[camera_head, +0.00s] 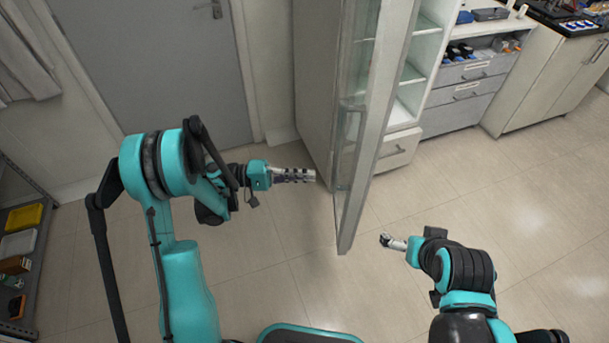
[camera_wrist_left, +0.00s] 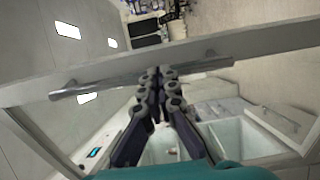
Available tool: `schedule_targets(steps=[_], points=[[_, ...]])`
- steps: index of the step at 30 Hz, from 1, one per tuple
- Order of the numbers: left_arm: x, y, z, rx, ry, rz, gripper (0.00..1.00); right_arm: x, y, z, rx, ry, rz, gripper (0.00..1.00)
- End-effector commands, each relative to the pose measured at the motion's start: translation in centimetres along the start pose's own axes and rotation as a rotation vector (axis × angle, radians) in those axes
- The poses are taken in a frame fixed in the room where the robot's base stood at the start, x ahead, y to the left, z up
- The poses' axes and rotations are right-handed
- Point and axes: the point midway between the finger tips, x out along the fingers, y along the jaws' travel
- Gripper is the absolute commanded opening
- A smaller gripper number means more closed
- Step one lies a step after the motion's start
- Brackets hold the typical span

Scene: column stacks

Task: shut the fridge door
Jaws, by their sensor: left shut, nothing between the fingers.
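The fridge (camera_head: 318,75) stands at the top centre, its inner shelves showing to the right of the door. Its glass-panelled door (camera_head: 372,130) stands open, swung out towards me and seen almost edge-on. My left gripper (camera_head: 313,176) is shut and empty, left of the door on its outer side, with a small gap in the head view. In the left wrist view the shut fingers (camera_wrist_left: 160,75) overlap the long bar handle (camera_wrist_left: 90,88) of the door; contact cannot be told. My right gripper (camera_head: 386,240) is low, right of the door; its jaw state is unclear.
A grey drawer unit (camera_head: 468,85) and a pale counter (camera_head: 548,80) stand right of the fridge. A grey room door (camera_head: 155,65) is at the back left. A shelf with bins (camera_head: 22,220) stands at the far left. The tiled floor around the fridge door is clear.

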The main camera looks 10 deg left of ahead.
Motion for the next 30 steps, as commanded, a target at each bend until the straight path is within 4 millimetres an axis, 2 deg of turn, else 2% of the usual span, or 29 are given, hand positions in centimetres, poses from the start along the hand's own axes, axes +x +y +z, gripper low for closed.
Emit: schedule_targets(steps=[1, 6, 13, 19, 30], points=[[1.3, -0.3, 0.1, 0.000, -0.005, 0.000, 0.00, 0.5, 0.0, 0.4, 0.000, 0.000, 0.000, 1.00], [5.0, -0.3, 0.1, 0.000, -0.004, -0.001, 0.00, 1.4, 0.0, 1.0, 0.000, 0.000, 0.000, 1.00], [8.8, -0.2, 0.1, 0.000, -0.003, -0.001, 0.00, 2.4, 0.0, 1.7, 0.000, 0.000, 0.000, 1.00], [10.2, -0.1, 0.0, 0.000, 0.000, -0.001, 0.00, 2.7, 0.0, 1.9, 0.000, 0.000, 0.000, 1.00], [10.3, 0.0, 0.0, 0.000, 0.001, -0.001, 0.00, 2.6, 0.0, 1.9, 0.000, 0.000, 0.000, 1.00]])
